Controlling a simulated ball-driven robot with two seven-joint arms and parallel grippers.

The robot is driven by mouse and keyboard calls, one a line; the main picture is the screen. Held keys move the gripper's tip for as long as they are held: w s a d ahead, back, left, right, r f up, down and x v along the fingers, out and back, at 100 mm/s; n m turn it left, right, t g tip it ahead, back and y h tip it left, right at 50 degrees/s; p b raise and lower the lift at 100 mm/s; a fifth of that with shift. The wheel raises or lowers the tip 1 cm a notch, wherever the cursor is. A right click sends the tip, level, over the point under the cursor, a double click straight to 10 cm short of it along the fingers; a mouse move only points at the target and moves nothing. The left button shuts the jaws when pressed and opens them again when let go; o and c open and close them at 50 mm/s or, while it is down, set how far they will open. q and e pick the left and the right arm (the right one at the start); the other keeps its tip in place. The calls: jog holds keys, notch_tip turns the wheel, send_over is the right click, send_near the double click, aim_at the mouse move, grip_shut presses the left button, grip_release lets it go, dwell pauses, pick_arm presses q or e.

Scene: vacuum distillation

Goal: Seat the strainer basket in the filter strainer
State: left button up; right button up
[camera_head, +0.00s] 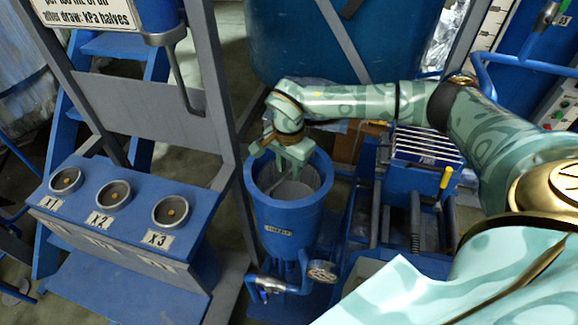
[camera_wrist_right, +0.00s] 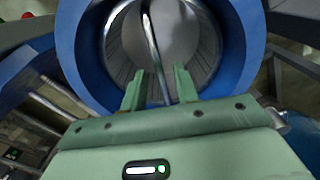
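The filter strainer (camera_head: 283,222) is a blue, open-topped pot with a small label, standing upright in the middle of the head view. Its thick blue rim also shows in the wrist view (camera_wrist_right: 232,45). The grey strainer basket (camera_head: 306,181) is inside the pot; its pale ribbed interior fills the opening in the wrist view (camera_wrist_right: 182,38). I cannot tell how deep it sits. A thin metal handle (camera_wrist_right: 152,45) crosses its mouth. My right gripper (camera_head: 287,168) is over the opening, its two fingers apart with the handle between them. My left gripper is out of view.
A blue stand (camera_head: 120,245) with three round sockets, X1, X2 and X3, is on the left. A grey upright frame (camera_head: 222,110) rises close beside the pot. A valve gauge (camera_head: 321,271) is at its front right; a blue rack (camera_head: 425,165) stands to the right.

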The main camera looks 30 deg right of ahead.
notch_tip(320, 180, up, 12)
jog(key=p, duration=0.2)
jog(key=shift+f, duration=0.1)
dwell(0.5)
